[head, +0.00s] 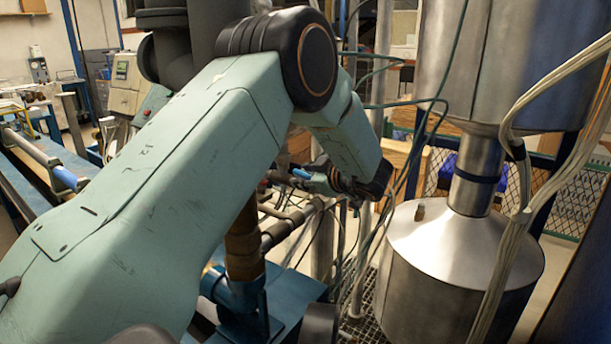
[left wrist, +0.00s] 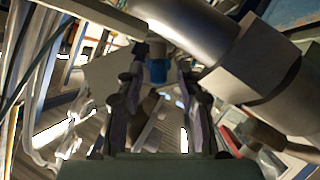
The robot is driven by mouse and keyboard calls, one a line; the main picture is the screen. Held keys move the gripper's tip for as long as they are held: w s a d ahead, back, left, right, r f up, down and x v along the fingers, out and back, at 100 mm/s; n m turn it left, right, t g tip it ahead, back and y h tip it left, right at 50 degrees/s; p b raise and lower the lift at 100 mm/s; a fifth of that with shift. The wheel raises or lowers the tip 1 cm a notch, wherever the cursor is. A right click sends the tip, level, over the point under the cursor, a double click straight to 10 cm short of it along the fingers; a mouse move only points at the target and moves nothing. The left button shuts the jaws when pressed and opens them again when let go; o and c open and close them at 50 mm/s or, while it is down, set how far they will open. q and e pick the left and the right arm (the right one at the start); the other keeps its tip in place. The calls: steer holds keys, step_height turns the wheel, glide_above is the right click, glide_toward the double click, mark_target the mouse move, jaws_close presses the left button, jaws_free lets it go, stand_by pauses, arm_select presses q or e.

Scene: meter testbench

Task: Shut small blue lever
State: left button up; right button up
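The small blue lever (head: 302,173) is near the middle of the head view, among the pipes just left of my left gripper (head: 322,180). In the left wrist view, a blue piece (left wrist: 158,70), which looks like this lever, shows between the tips of my left gripper (left wrist: 160,75). The two fingers stand apart on either side of it, and I see no clear contact. My left arm hides part of the pipework in the head view. My right gripper is not in view.
A large metal tank (head: 465,250) stands right of the gripper, with cables (head: 555,85) hanging in front. A brown vertical pipe (head: 244,240) rises from blue fittings below my arm. In the left wrist view, a thick grey pipe (left wrist: 190,28) passes close above the fingers.

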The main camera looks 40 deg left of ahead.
arm_select(q)
steer(key=shift+d, duration=0.15)
steer(key=shift+c, duration=0.4)
steer(key=shift+w+f, duration=0.1)
jaws_close()
steer(key=shift+a, duration=0.2)
steer(key=shift+m+t, duration=0.7)
steer(key=shift+o, duration=0.4)
jaws_free()
steer(key=shift+d, duration=0.2)
steer(key=shift+a, duration=0.1)
